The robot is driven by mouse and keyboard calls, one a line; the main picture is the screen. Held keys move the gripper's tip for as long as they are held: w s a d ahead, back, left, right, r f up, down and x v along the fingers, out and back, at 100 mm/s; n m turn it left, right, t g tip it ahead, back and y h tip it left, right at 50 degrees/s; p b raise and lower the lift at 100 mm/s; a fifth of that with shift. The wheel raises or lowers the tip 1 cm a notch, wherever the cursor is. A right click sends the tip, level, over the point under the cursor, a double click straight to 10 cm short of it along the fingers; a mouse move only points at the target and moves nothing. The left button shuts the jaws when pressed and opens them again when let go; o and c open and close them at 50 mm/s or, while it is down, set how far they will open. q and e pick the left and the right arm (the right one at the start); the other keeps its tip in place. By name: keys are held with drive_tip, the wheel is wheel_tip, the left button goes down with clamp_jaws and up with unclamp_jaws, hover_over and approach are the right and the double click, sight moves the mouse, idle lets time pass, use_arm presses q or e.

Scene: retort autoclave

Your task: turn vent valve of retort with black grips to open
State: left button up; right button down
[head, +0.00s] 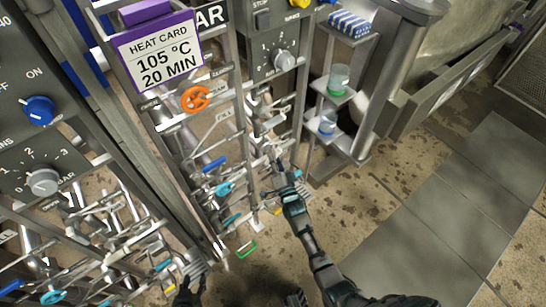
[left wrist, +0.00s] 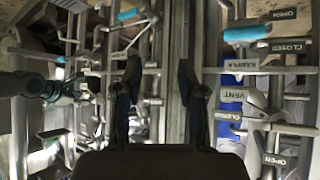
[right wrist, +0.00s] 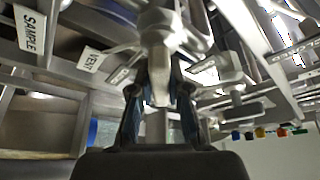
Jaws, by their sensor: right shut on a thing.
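My right gripper (head: 276,162) reaches into the pipework under the right-hand panel in the head view. In the right wrist view its fingers (right wrist: 160,95) are closed around a grey metal valve part (right wrist: 158,42). A VENT label (right wrist: 90,60) is just left of it, and a SAMPLE label (right wrist: 33,30) is further left. The fingers hide part of what they hold, and I cannot see black grips there. My left gripper (head: 192,276) is low at the left; in the left wrist view its fingers (left wrist: 155,85) are apart and empty.
A heat card (head: 157,50) hangs above an orange handwheel (head: 195,98). Blue and cyan valve handles (head: 215,163) crowd the middle rack. Jars (head: 338,80) stand on small shelves at the right. Open floor (head: 430,240) lies at the lower right.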

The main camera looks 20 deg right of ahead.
drive_tip(key=n+y, duration=0.1)
drive_tip(key=n, duration=0.1)
drive_tip(key=n+y+b, duration=0.1)
drive_tip(key=n, duration=0.2)
drive_tip(key=n+y, duration=0.1)
drive_tip(key=n, duration=0.1)
drive_tip(key=shift+d+f+t+y+b, duration=0.1)
drive_tip(key=shift+f+t+y+b, duration=0.2)
drive_tip(key=shift+f+t+b, duration=0.1)
use_arm(q)
drive_tip(key=w+d+r+t+h, duration=0.1)
drive_tip(key=w+d+r+t, duration=0.1)
drive_tip(key=w+r+t, duration=0.3)
drive_tip(key=shift+w+d+r+h+b, duration=0.15)
drive_tip(key=shift+d+r+h+b, duration=0.15)
drive_tip(key=shift+h+b, duration=0.1)
use_arm(e)
drive_tip(key=shift+r+n+g+y, duration=0.15)
drive_tip(key=shift+n+y, duration=0.6)
drive_tip(key=shift+n, duration=0.85)
drive_tip(key=shift+f+n+g+y, duration=0.1)
drive_tip(key=shift+n+g+y, duration=0.15)
drive_tip(key=shift+n+y, duration=0.95)
drive_tip(key=shift+n+h, duration=0.45)
drive_tip(key=shift+n, duration=0.05)
